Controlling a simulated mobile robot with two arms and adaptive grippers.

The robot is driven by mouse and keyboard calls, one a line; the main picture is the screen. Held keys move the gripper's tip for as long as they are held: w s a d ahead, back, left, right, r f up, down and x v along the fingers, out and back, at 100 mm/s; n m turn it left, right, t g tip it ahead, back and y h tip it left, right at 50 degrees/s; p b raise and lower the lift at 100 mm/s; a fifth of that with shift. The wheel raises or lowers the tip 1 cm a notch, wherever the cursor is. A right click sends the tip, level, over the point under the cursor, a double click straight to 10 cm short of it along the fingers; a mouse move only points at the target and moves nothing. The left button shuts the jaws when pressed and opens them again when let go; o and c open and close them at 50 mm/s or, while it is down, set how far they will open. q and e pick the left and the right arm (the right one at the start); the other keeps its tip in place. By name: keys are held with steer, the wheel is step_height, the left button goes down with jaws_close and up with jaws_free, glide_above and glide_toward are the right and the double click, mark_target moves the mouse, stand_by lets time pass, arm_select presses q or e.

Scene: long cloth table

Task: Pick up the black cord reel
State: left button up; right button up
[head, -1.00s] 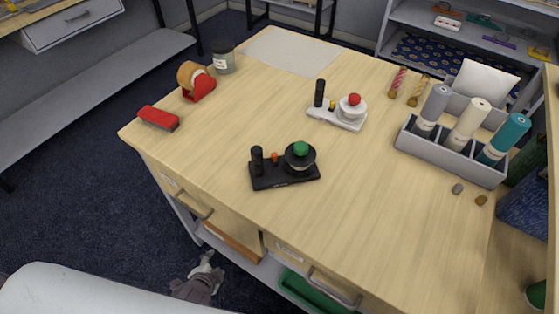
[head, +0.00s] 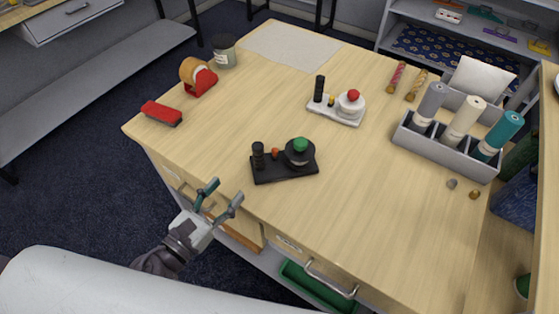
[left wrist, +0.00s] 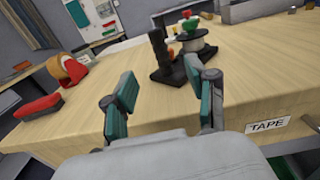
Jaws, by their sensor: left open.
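The black cord reel (head: 284,164) stands on the wooden table. It has a flat black base, a dark upright post at its left end and a round spool with a green knob at its right end. It also shows in the left wrist view (left wrist: 164,72), beyond my fingers. My left gripper (head: 222,191) is open and empty, off the table's front edge, to the left of and nearer than the reel. Its two teal-padded fingers (left wrist: 158,76) point toward the reel and are apart from it. My right gripper is not in view.
A similar white device (head: 337,112) with a red knob stands behind the reel. A red tape dispenser (head: 203,82) and red block (head: 161,113) are at the left. A grey holder (head: 444,153) with rolls stands at the right. The table around the reel is clear.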

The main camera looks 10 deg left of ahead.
mark_target(255, 156)
arm_select(q)
steer(key=p+x, duration=0.3)
steer(key=x, duration=0.5)
steer(key=shift+r, duration=0.1)
steer(key=p+x, duration=0.2)
steer(key=x, duration=0.2)
steer(key=shift+w+r, duration=0.15)
steer(key=shift+w+d, duration=0.2)
steer(key=shift+w, duration=0.25)
steer(key=shift+s, duration=0.1)
steer(key=shift+c, duration=1.2)
jaws_close()
